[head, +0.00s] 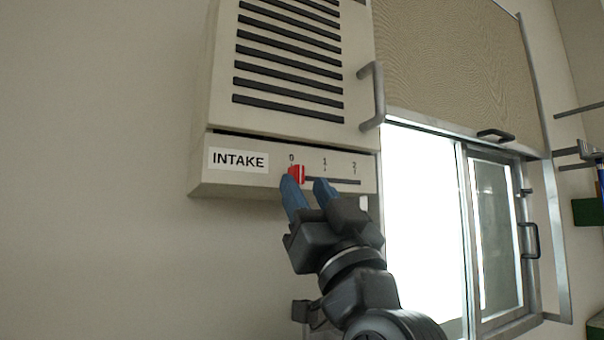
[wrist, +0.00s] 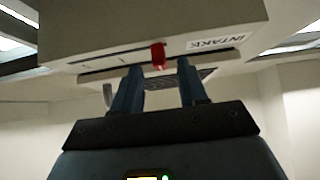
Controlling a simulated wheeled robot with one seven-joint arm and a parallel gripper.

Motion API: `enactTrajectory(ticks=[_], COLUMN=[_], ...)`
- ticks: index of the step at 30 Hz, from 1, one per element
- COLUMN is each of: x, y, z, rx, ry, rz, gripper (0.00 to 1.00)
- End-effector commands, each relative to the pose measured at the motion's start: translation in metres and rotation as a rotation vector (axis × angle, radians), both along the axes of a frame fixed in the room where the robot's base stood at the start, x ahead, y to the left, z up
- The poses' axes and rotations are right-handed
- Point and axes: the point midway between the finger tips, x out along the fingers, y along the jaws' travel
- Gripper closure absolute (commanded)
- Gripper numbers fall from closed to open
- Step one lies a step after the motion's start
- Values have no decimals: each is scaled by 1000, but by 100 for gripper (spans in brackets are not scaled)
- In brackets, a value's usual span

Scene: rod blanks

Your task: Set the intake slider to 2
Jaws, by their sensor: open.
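The intake unit (head: 230,180) is a beige wall box with a vented front and an INTAKE label (head: 238,160). Its red slider knob (head: 296,174) stands at the 0 mark, at the left end of a dark slot (head: 335,181) marked 0, 1, 2. My gripper (head: 307,182) is open, its two blue fingers just below the slot, one near the knob and one to its right. In the wrist view the knob (wrist: 158,56) shows between the fingertips (wrist: 160,68) of the open gripper. Whether a finger touches the knob I cannot tell.
Shelves with a green bin (head: 587,211) stand at the far right. The wall left of the unit is bare.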

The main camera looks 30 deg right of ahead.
Motion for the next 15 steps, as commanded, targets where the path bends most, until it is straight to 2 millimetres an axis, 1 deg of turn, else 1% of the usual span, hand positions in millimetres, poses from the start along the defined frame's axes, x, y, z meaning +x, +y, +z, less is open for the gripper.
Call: enactTrajectory(ticks=[1, 6, 15], x=[5, 15, 17], y=[0, 0, 0], z=[8, 16, 16], rx=[1, 1, 0], ry=[0, 0, 0], rz=[1, 1, 0], gripper=[57, 57, 57])
